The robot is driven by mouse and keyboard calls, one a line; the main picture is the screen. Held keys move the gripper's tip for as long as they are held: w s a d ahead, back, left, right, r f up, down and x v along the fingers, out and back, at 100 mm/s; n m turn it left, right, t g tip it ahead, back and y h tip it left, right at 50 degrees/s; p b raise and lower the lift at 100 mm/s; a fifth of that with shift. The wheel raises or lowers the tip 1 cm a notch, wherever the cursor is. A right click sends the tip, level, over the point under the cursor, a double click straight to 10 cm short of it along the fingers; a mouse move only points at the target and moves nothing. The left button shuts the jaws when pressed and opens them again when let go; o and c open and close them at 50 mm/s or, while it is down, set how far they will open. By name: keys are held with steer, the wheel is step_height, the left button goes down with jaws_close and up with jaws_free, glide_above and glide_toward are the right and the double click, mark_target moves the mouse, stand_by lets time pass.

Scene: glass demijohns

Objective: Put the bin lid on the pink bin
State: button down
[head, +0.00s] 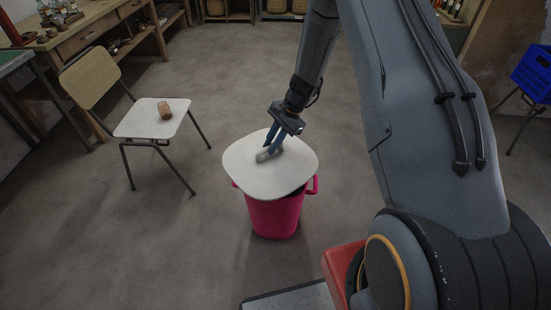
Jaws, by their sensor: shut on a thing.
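The bin lid (285,178) is a flat, off-white, rounded plate with a grey handle (265,157) on top. The pink bin (275,216) stands upright on the floor, with a side handle at its right. My gripper (268,150) is shut on the lid's handle from above. The lid is over the bin's mouth and hides most of it. A dark gap shows under the lid's right front edge, and the lid looks set a little to the back left. I cannot tell if it touches the rim.
A wooden workbench (85,36) is at the back left. A blue crate (533,73) is at the far right. The floor around the bin is clear.

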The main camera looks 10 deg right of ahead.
steer(key=w+d+f+m+t+h+b, duration=0.1)
steer(key=w+d+f+m+t+b, duration=0.2)
steer(key=w+f+m+b, duration=0.4)
step_height(320, 180, down, 5)
steer(key=shift+w+d+r+m+t+h+b, duration=0.15)
steer(key=shift+w+d+m+t+h+b, duration=0.3)
steer(key=shift+m, duration=0.65)
steer(key=shift+f+b, duration=1.35)
steer(key=shift+b, duration=0.1)
steer(key=shift+f+b, duration=0.9)
steer(key=shift+b, duration=0.25)
stand_by(0.8)
steer(key=c, duration=1.3)
jaws_free()
steer(key=shift+s, duration=0.1)
steer(key=shift+o, duration=0.2)
